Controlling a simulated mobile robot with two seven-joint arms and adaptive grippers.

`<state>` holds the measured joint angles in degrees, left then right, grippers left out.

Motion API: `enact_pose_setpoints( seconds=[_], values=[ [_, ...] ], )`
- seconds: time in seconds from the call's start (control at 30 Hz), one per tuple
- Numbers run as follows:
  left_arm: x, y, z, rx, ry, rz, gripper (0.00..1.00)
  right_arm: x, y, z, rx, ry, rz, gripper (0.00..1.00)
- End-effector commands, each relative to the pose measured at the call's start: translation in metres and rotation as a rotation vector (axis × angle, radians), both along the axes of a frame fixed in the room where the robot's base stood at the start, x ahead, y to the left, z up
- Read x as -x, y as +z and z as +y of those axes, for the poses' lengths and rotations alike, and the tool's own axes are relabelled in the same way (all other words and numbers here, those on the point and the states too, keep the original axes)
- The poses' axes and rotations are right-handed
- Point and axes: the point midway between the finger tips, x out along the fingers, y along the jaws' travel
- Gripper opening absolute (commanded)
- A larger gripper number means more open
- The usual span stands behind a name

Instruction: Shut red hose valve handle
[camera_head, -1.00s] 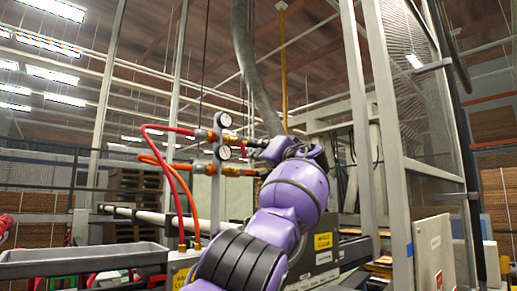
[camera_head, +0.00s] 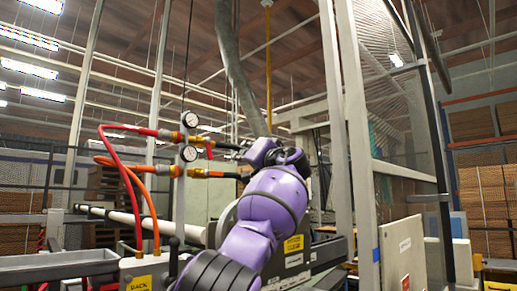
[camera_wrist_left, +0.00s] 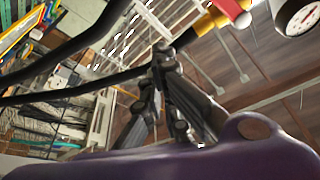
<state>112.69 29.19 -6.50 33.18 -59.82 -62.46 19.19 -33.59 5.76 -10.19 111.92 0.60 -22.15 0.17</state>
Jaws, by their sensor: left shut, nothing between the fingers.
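The red hose (camera_head: 118,152) loops up to a brass fitting (camera_head: 172,135) on the upper pipe line, beside a round white gauge (camera_head: 190,119). I cannot make out its valve handle clearly in the head view. An orange hose (camera_head: 140,185) feeds the lower line, beside a second gauge (camera_head: 189,153). My left arm reaches up to the right of the gauges, and its wrist hides the gripper's tips there. In the left wrist view, my left gripper (camera_wrist_left: 163,50) is shut and empty. A red part (camera_wrist_left: 234,10) and a gauge (camera_wrist_left: 298,15) show beyond it at the top right.
A metal post frame with mesh (camera_head: 343,130) stands close to the right of my arm. A grey tray (camera_head: 60,265) is at the lower left. A thick grey hose (camera_head: 238,70) hangs above the arm. Dark hoses cross the left wrist view.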

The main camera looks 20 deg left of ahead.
Motion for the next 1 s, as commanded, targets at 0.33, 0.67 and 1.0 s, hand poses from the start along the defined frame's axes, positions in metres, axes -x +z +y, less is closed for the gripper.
enact_pose_setpoints(
  seconds=[0.33,0.67,1.0],
  values=[
    [0.033,-0.006,-0.037,0.003,0.000,0.000,0.00,0.017,-0.007,0.007,-0.016,-0.014,0.031,0.40],
    [0.056,-0.008,-0.060,0.003,0.003,0.002,0.00,0.005,-0.004,0.006,-0.013,-0.015,0.010,0.40],
    [0.057,-0.008,-0.061,0.004,0.003,0.002,0.00,0.001,-0.001,0.004,-0.008,-0.007,0.000,0.40]
  ],
)
